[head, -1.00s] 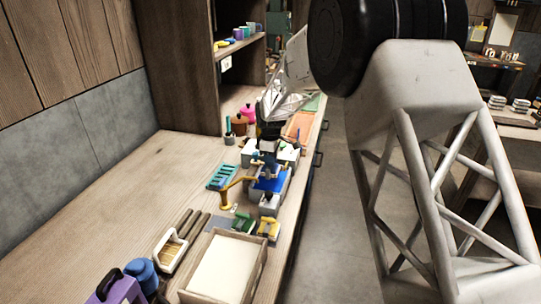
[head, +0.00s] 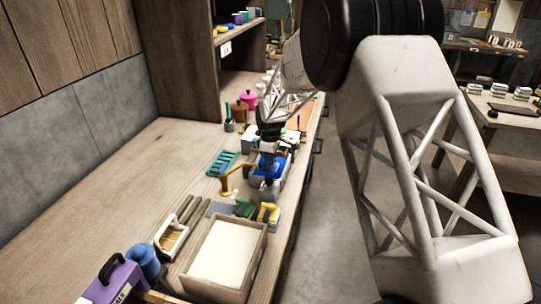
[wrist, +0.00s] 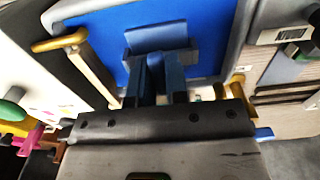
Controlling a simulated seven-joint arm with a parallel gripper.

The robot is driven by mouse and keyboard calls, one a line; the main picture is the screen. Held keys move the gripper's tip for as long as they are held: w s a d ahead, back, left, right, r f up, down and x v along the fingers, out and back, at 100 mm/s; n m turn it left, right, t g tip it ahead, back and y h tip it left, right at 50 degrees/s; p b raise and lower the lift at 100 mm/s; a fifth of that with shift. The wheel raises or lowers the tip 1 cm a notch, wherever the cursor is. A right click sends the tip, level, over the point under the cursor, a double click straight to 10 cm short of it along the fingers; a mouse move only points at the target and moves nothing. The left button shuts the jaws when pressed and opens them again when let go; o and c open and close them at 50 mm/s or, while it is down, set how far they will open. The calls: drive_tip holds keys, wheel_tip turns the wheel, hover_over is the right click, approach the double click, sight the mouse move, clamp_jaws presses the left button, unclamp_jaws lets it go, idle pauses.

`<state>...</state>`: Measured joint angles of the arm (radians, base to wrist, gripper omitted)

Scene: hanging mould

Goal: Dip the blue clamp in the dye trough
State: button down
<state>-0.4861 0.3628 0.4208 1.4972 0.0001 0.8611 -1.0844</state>
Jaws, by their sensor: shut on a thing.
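The dye trough (head: 284,168) is a grey-walled box of bright blue dye at the right side of the bench; its blue inside (wrist: 105,55) fills the upper middle of the wrist view. My gripper (head: 268,166) is over the trough, pointing down. In the wrist view its dark fingers (wrist: 166,75) are close together on the blue clamp (wrist: 158,39), which shows as a blue block at their tips against the dye. I cannot tell whether the clamp touches the dye.
A yellow post with an arm (head: 226,180) stands left of the trough, near a teal rack (head: 220,163). Green (head: 243,208) and yellow (head: 268,213) clamps stand in front. A wooden tray (head: 257,262) is nearer. The bench's left part is clear.

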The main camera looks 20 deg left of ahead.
drive_tip(key=shift+f, duration=0.4)
drive_tip(key=shift+r, duration=0.15)
idle(3.5)
drive_tip(key=shift+r, duration=3.25)
